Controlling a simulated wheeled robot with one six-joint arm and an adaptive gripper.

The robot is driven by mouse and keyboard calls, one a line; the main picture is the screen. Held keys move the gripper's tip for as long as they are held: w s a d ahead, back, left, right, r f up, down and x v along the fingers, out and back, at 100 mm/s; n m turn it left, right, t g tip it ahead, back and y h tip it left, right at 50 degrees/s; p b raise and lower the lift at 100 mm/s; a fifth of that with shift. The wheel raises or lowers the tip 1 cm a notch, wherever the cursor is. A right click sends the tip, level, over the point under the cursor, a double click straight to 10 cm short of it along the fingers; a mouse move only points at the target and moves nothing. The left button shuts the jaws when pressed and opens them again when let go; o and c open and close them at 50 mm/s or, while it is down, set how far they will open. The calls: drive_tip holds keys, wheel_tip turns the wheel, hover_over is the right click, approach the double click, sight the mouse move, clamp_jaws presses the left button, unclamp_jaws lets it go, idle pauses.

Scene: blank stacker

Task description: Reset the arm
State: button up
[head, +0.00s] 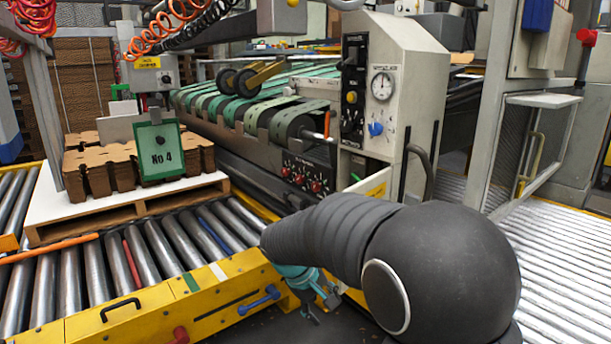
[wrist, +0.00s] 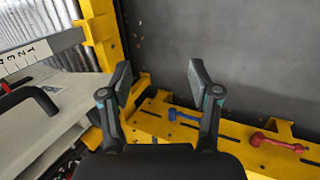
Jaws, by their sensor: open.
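My dark grey arm reaches across the lower right of the head view. My gripper (head: 312,308) shows only in part below the arm, beside the yellow conveyor frame and above the dark floor. In the wrist view my gripper (wrist: 160,80) has its two fingers wide apart with nothing between them. Past the fingers lie bare grey floor and a yellow rail (wrist: 155,120).
A yellow-framed roller conveyor (head: 160,300) carries a pallet (head: 130,210) with stacked brown blanks and a green "No 4" sign (head: 159,150). A blue handle (head: 258,300) and a red handle (wrist: 278,141) stick out. A control panel (head: 380,110) stands behind my arm.

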drive_tip(key=s+d+r+m+t+y+p, duration=0.1)
drive_tip(key=s+d+r, duration=0.3)
drive_tip(key=s, duration=0.4)
drive_tip(key=s+d+r+m+t+y+p, duration=0.1)
drive_tip(key=s+d+r+m+y+p, duration=0.1)
drive_tip(key=s+r, duration=0.5)
drive_tip(key=s+d+r+m+t+y+p, duration=0.1)
drive_tip(key=s+d+r+m+p, duration=0.3)
drive_tip(key=s, duration=0.7)
wheel_tip(320, 180, up, 2)
drive_tip(key=shift+s+d+r+y, duration=0.1)
drive_tip(key=shift+s+d+y, duration=0.15)
drive_tip(key=shift+d, duration=0.6)
